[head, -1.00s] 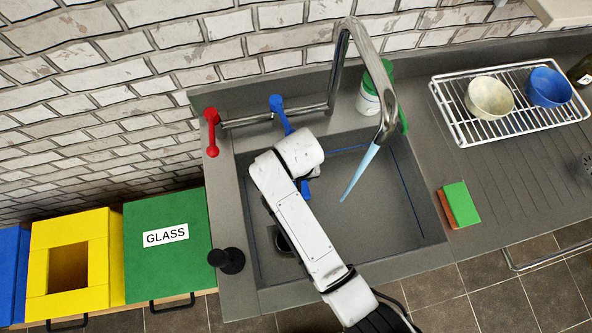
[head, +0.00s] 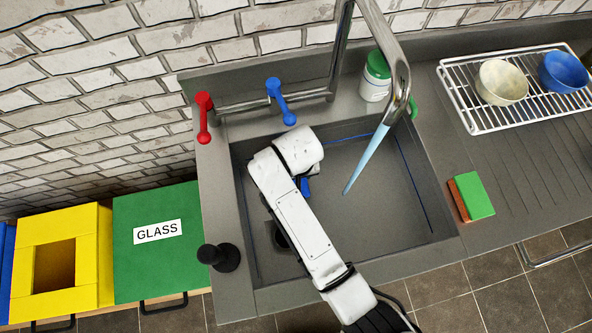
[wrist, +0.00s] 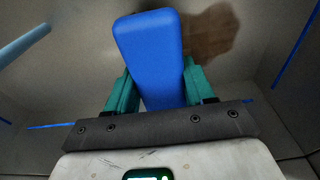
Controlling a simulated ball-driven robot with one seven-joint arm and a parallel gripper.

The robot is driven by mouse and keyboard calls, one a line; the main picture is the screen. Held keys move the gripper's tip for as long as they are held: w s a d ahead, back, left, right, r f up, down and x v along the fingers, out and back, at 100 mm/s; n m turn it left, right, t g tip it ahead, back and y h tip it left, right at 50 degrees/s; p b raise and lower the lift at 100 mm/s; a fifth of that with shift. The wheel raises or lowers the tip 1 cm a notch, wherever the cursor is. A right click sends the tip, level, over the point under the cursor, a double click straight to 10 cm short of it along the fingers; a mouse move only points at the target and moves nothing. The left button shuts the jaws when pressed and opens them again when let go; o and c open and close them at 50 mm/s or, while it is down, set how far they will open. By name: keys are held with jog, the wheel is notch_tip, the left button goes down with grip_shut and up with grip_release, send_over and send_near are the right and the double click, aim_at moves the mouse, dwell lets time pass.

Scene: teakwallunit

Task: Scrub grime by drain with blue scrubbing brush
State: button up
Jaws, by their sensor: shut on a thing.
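The blue scrubbing brush (wrist: 150,55) is between the teal fingers of my gripper (wrist: 157,75), which is shut on it. In the head view only a small blue part of the brush (head: 305,186) shows beside my arm, inside the sink basin (head: 390,210). Brown grime (wrist: 212,30) lies on the basin surface beside and partly behind the brush's far end in the wrist view. I cannot tell whether the brush touches it.
A light-blue water stream (head: 366,160) falls from the tap (head: 400,85) into the basin, right of my arm. A green-capped jar (head: 376,78) stands behind. A sponge (head: 473,196) and a dish rack (head: 475,128) are on the right. A black knob (head: 219,257) is front left.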

jog(key=shift+f+b, duration=0.55)
jog(key=shift+f, duration=0.5)
jog(key=shift+a+r, duration=0.1)
dwell(0.3)
